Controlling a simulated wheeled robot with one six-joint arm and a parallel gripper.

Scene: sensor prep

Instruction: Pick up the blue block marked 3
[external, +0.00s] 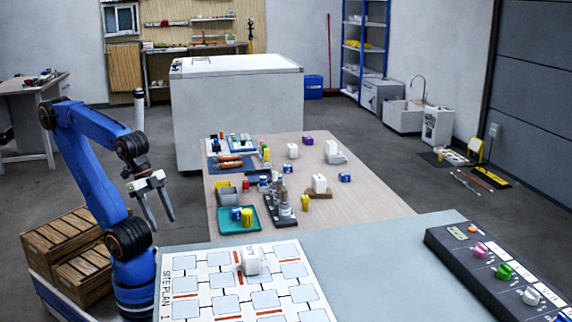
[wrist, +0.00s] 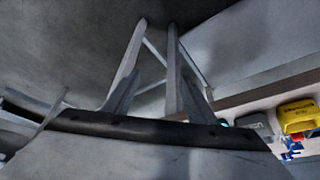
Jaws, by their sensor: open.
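Several small blue blocks stand on the wooden table: one at its right (external: 345,177), one near its middle (external: 288,169), and one in the teal tray (external: 236,214) at the near left. Their marks are too small to read, so I cannot tell which is marked 3. My gripper (external: 162,222) is open and empty, pointing down to the left of the table, apart from every block. In the wrist view its two fingers (wrist: 158,24) are spread over bare floor. A small blue and red thing (wrist: 290,150) shows at the right edge there, only partly visible.
The teal tray (external: 256,227) also holds a yellow block (external: 247,217). A dark rack with grey bottles (external: 282,208) stands beside it. White blocks (external: 319,183) and a purple block (external: 308,140) are farther along. A site plan board (external: 205,257) and button panel (external: 460,254) lie in front.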

